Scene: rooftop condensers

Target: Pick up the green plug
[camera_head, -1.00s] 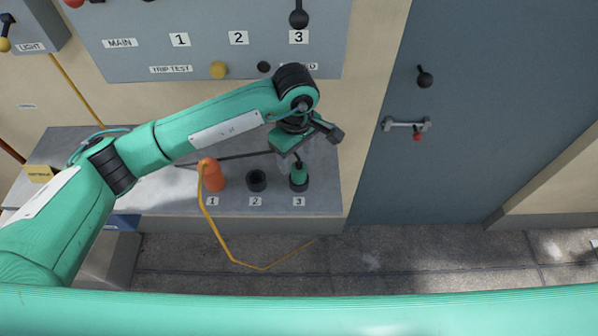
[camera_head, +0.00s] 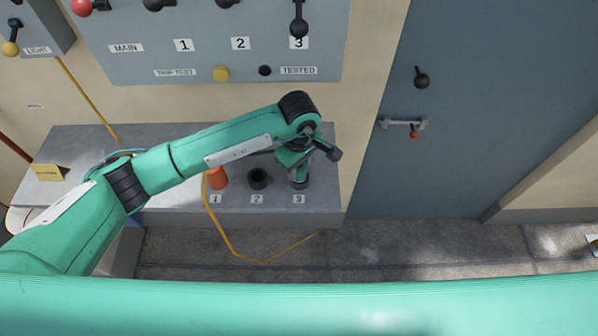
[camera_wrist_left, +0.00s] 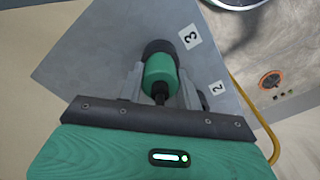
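The green plug (camera_wrist_left: 160,72) sits in the dark socket (camera_wrist_left: 158,48) by the label 3 in the left wrist view. In the head view it is mostly hidden under my left gripper (camera_head: 299,170). My left gripper (camera_wrist_left: 162,84) has its grey fingers on either side of the plug, close to its sides. The fingers look open around it, with narrow gaps. The plug's black rear end points toward the palm. My right gripper is not in view.
An orange plug (camera_head: 217,178) with a yellow cable stands by label 1, left of an empty black socket (camera_head: 257,179) by label 2. A grey door (camera_head: 460,150) is at right.

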